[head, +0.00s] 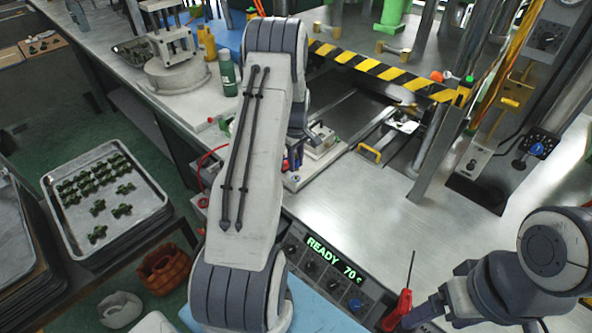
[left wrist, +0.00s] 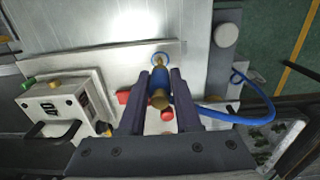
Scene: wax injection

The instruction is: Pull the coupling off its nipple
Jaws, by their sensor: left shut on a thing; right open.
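The blue coupling (left wrist: 160,83) sits between the two dark fingers of my left gripper (left wrist: 160,88) in the left wrist view; the fingers are shut on it. Its near end is brass-coloured. The brass nipple (left wrist: 159,60) stands just beyond its far end, on a metal panel. The two line up closely; I cannot tell whether they are still joined. In the head view my left arm hides most of this spot. My right gripper (head: 433,309) is open at the lower right, partly cut off, beside a red-handled screwdriver.
A blue hose (left wrist: 252,113) loops to the right of the coupling. Red knobs (left wrist: 167,115) lie close to the fingers. A white box with buttons (left wrist: 62,110) stands to the left. In the head view, a display panel (head: 333,265) reads READY 70; a tray (head: 68,235) holds green parts.

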